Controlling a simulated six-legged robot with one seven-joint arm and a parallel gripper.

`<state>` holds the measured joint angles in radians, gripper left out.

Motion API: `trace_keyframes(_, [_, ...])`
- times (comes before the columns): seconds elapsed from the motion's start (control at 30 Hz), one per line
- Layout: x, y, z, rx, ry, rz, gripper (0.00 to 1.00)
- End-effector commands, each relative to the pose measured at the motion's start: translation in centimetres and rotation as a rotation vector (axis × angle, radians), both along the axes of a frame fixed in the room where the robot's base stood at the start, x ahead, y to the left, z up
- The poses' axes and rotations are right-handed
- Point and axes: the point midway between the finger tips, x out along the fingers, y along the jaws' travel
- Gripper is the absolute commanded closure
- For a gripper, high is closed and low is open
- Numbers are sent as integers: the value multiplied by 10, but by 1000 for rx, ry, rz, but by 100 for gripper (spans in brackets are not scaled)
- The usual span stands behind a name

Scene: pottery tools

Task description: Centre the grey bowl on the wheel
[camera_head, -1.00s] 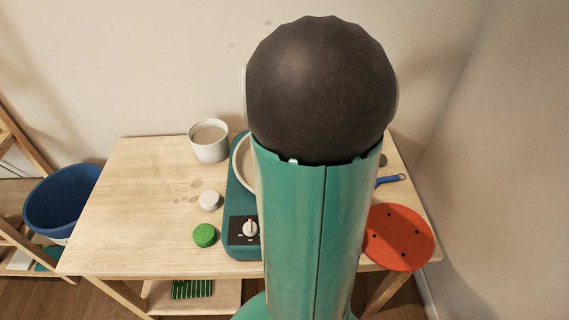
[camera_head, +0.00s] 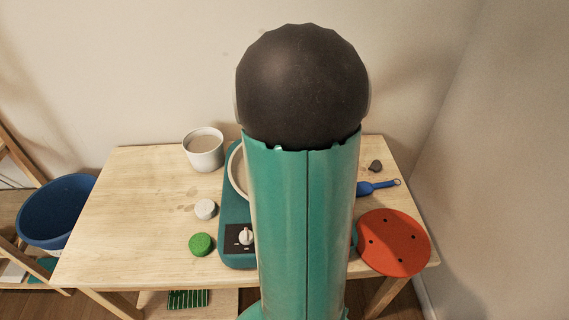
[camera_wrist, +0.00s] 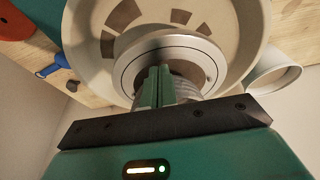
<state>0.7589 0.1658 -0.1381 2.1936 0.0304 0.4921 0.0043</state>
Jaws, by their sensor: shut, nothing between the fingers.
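The pottery wheel shows in the head view as a pale rim (camera_head: 235,172) on a teal base (camera_head: 236,218); my arm hides most of it. In the wrist view the cream wheel (camera_wrist: 155,27) with dark patches fills the upper middle. The bowl is hidden in the head view.
A white cup (camera_head: 203,150), white disc (camera_head: 205,209) and green sponge-like disc (camera_head: 201,244) stand left of the wheel. An orange disc (camera_head: 394,243), blue-handled tool (camera_head: 376,188) and small dark lump (camera_head: 375,166) lie right. A blue bucket (camera_head: 55,210) stands beyond the table's left edge.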

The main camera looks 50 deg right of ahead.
Motion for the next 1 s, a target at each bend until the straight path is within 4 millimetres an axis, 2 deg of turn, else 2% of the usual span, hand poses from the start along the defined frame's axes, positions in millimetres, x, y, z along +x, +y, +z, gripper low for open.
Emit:
trace_keyframes(0.13, [-1,1,6,-1,-1,0,100])
trace_keyframes(0.27, [-3,5,23,-3,-3,1,100])
trace_keyframes(0.6, [-16,22,95,-4,-4,1,100])
trace_keyframes(0.73, [-20,27,116,-3,-3,0,100])
trace_keyframes(0.9, [-23,31,131,0,-1,1,100])
trace_keyframes(1.0, [-17,21,130,-3,-3,14,100])
